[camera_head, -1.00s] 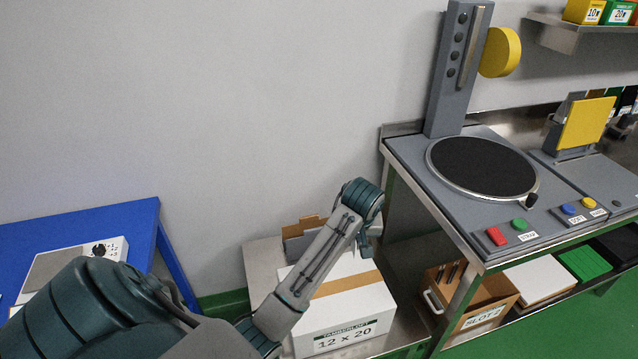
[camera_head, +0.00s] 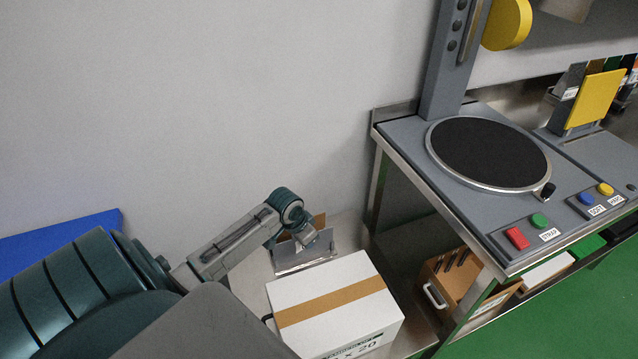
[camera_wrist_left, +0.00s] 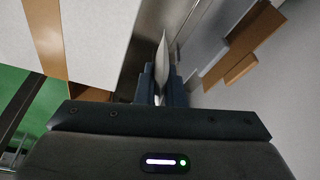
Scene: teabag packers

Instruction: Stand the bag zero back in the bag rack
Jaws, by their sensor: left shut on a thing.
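My left gripper (camera_wrist_left: 160,92) is shut on a thin pale bag (camera_wrist_left: 162,58), seen nearly edge-on in the left wrist view and pointing away from the wrist. In the head view my left gripper (camera_head: 307,240) is tilted down at a grey metal holder with brown pieces, behind the white carton. I take this holder (camera_head: 288,258) to be the bag rack; the wrist and gripper partly cover it. In the left wrist view brown pieces (camera_wrist_left: 243,42) stand to the right of the bag, apart from it. I cannot tell whether the bag touches the rack. My right gripper is out of view.
A white carton with brown tape (camera_head: 345,280) stands close in front of the rack. A bench with a black turntable (camera_head: 490,153) and buttons is at the right, with a wooden box (camera_head: 447,285) below. A wall is behind; a blue table (camera_head: 60,235) is at left.

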